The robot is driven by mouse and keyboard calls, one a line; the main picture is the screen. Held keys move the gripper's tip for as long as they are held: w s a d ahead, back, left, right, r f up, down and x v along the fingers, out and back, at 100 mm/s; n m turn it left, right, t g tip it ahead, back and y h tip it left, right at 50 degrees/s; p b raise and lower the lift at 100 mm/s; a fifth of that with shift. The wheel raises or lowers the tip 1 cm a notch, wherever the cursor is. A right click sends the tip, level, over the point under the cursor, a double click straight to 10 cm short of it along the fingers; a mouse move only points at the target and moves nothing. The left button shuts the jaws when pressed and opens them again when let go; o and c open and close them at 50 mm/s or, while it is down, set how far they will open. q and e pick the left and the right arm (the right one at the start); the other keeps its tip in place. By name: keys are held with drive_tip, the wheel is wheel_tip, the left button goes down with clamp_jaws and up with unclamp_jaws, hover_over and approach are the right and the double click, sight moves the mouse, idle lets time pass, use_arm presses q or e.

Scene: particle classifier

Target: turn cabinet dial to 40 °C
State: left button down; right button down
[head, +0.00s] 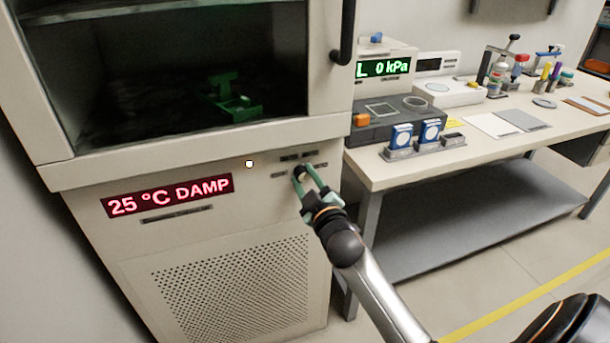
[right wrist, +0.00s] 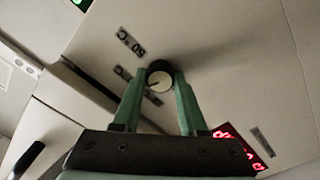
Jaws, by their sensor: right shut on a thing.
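The cabinet (head: 100,232) stands at the left in the head view. Its red display (head: 170,195) reads "25 °C DAMP". The dial (head: 299,173) is a small dark knob on the front panel, right of the display, with small labels around it. In the right wrist view the dial (right wrist: 159,76) has a pale face with a dark mark and a black rim. My right gripper (head: 304,173) has green fingers, one on each side of the dial, and is shut on it. A label reading 50 °C (right wrist: 131,43) shows near the dial. My left gripper is not in view.
The cabinet's black door handle (head: 343,35) is above the dial. A green object (head: 230,100) sits inside the cabinet window. The floor in front is free.

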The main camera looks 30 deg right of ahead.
drive_tip(key=shift+m, duration=0.5)
drive_tip(key=shift+m+p, duration=0.3)
drive_tip(key=shift+m, duration=0.1)
drive_tip(key=shift+c, duration=2.2)
unclamp_jaws()
drive_tip(key=shift+s, duration=0.1)
drive_tip(key=v, duration=1.2)
drive_tip(key=shift+s+p, duration=0.2)
drive_tip(key=shift+p, duration=0.2)
